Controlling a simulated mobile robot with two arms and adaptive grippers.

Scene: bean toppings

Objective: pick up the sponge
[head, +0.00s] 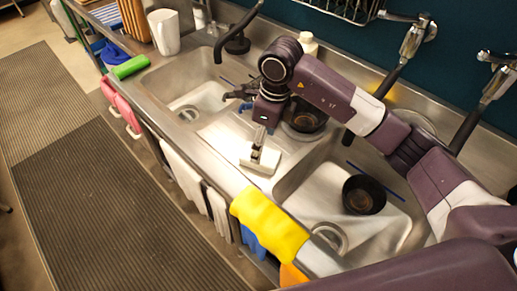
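A small pale block (260,160), which could be the sponge, lies on the steel divider between the two sinks. A green bar-shaped object (131,67) lies on the counter's front edge at the upper left; I cannot tell whether it is a sponge or a rolled cloth. My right arm reaches in from the right. Its gripper (258,146) points down right over the pale block. The fingers look close together, but whether they grip the block is too small to tell. My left gripper is not in view.
A dark pan (305,116) sits behind the gripper, and a black bowl (364,194) is in the right sink. A yellow cloth (270,222) hangs over the front edge. Faucets stand along the back. A white pitcher (164,32) stands at upper left.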

